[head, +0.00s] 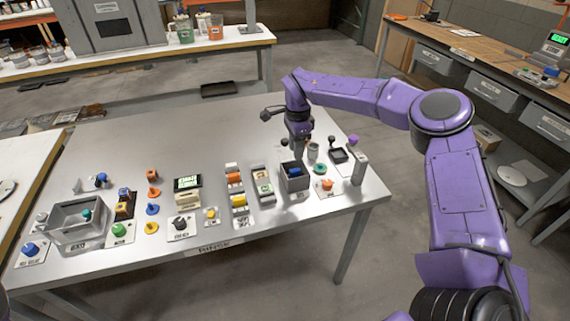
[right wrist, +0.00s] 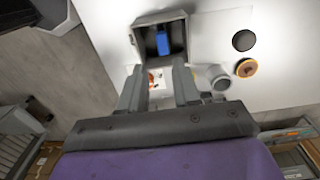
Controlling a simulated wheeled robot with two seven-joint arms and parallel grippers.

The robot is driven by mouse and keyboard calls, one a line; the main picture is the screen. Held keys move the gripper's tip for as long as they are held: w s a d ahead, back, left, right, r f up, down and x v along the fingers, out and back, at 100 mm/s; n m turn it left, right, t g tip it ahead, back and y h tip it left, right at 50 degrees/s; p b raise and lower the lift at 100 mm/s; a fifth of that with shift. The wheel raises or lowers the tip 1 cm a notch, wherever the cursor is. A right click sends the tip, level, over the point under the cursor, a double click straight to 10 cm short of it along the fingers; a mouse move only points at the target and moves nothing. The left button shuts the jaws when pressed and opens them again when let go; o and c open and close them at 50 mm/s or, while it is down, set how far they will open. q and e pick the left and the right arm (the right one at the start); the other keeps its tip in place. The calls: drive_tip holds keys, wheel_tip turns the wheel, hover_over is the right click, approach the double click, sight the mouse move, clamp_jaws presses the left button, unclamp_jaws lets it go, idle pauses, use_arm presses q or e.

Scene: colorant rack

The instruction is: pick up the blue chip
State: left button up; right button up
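A small blue block (head: 295,171), which looks like the blue chip, sits inside an open grey box (head: 296,184) at the right part of the metal table. In the right wrist view the blue block (right wrist: 162,43) lies within the square walls of the grey box (right wrist: 137,40). My right gripper (head: 299,149) hangs pointing down just above and behind the box. In the right wrist view my right gripper (right wrist: 160,82) has its fingers apart with nothing held, and the box is beyond the fingertips. My left gripper is not in view.
A rack of colored blocks (head: 236,195) is left of the box. The table's back left is clear.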

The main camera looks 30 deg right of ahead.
sight(295, 170)
drive_tip(key=shift+w+f, duration=0.4)
drive_tip(key=shift+f, duration=0.45)
drive_tip(key=f, duration=0.1)
drive_tip(key=f+p, duration=0.1)
drive_tip(key=f, duration=0.1)
drive_tip(key=shift+s+f, duration=0.1)
drive_tip(key=shift+s, duration=0.3)
drive_tip(key=f, duration=0.1)
drive_tip(key=f+p, duration=0.1)
drive_tip(key=f, duration=0.1)
drive_tip(key=f+p, duration=0.1)
drive_tip(key=shift+w+f, duration=0.25)
drive_tip(key=shift+f, duration=0.45)
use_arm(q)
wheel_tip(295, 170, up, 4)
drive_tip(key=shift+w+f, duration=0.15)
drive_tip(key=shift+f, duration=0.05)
use_arm(e)
clamp_jaws()
